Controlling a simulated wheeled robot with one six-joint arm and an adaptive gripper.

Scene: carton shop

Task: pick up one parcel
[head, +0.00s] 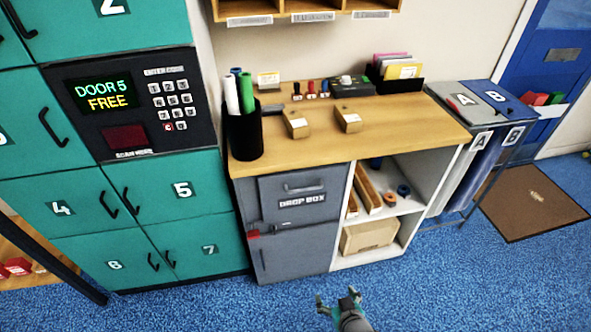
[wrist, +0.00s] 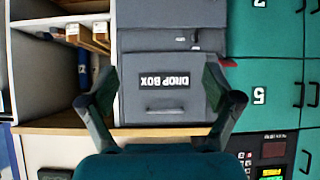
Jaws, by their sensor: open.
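Two small brown parcels with white labels lie apart on the wooden counter (head: 410,130) in the head view: a left parcel (head: 296,124) and a right parcel (head: 348,118). A larger tan carton (head: 368,236) sits on the bottom shelf below. My gripper (head: 338,298) is open and empty, low in front of the cabinet and well away from both small parcels. In the wrist view, which is upside down, my gripper (wrist: 160,82) faces the grey drop box (wrist: 165,55). Neither small parcel shows clearly there.
Teal lockers (head: 182,190) stand left, with a keypad panel (head: 125,105) reading "DOOR 5 FREE". Bags A and B hang on a stand (head: 475,175) at right. The blue carpet (head: 440,285) in front is clear.

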